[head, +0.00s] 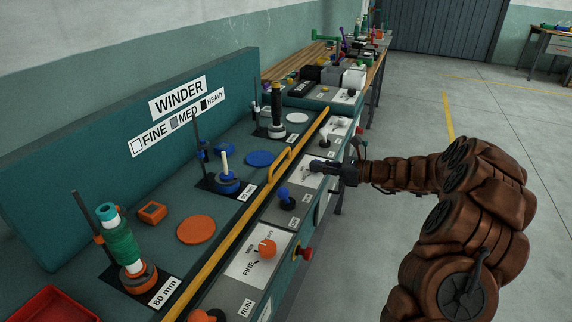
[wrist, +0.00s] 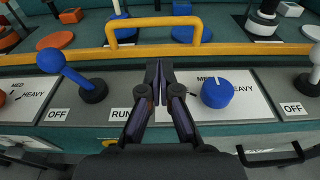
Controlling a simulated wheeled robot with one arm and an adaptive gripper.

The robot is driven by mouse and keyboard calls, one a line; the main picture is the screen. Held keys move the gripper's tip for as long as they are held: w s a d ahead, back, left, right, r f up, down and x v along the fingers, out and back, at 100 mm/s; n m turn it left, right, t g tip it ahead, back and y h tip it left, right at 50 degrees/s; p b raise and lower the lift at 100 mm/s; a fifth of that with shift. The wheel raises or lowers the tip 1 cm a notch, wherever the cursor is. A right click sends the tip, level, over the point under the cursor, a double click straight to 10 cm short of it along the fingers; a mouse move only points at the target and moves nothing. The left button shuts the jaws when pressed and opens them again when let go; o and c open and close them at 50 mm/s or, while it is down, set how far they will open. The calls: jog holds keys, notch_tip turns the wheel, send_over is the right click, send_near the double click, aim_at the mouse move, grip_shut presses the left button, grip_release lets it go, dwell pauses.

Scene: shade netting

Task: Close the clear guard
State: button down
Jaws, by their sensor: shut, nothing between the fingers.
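The guard's yellow front bar (head: 217,258) runs along the front edge of the winder deck, with a yellow loop handle (head: 279,165) near its middle. In the wrist view the bar (wrist: 255,49) crosses the upper part and the handle (wrist: 152,21) rises from it. I cannot make out the clear panel itself or tell its angle. My gripper (head: 312,164) is over the control strip, in front of the bar. In the wrist view my gripper (wrist: 159,66) has its fingers together and empty, just short of the bar below the handle, seemingly not touching it.
A blue dial (wrist: 216,90) sits right of my fingers and a blue-balled lever (wrist: 55,65) left of them. An orange dial (head: 267,249) and red button (head: 305,253) are nearer. Spools, including a green one (head: 119,243), stand on the deck. The floor (head: 480,125) to the right is clear.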

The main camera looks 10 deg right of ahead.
jog(key=shift+w+f, duration=0.15)
jog(key=shift+w, duration=0.1)
jog(key=x, duration=1)
jog(key=shift+r, duration=0.25)
